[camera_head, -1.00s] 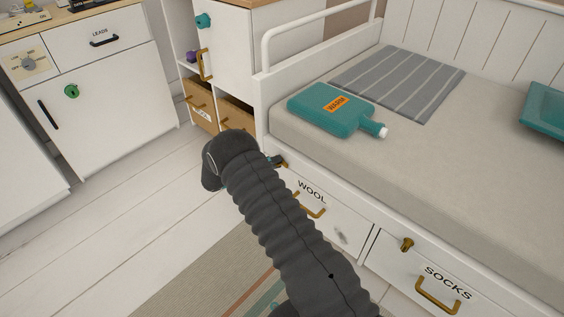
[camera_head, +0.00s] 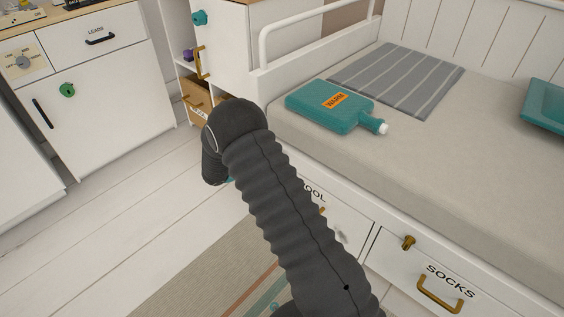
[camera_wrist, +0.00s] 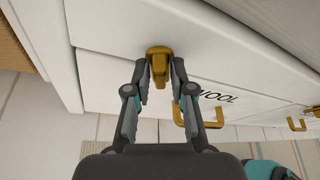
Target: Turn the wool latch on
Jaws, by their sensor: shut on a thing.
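The wool latch (camera_wrist: 160,62) is a small brass piece on the white front of the WOOL drawer (camera_wrist: 255,92), near the drawer's upper edge in the wrist view. Its narrow end points down the picture there. My gripper (camera_wrist: 160,68) has its two fingers on either side of the latch and is shut on it. In the head view my dark ribbed arm hides the latch and part of the WOOL drawer (camera_head: 345,225), whose label is partly covered.
The WOOL drawer's brass handle (camera_wrist: 197,120) is close to my right finger in the wrist view. The SOCKS drawer (camera_head: 390,265) with its own brass latch (camera_head: 408,243) is to the right. A teal bottle (camera_head: 330,108) lies on the bed above. Floor on the left is clear.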

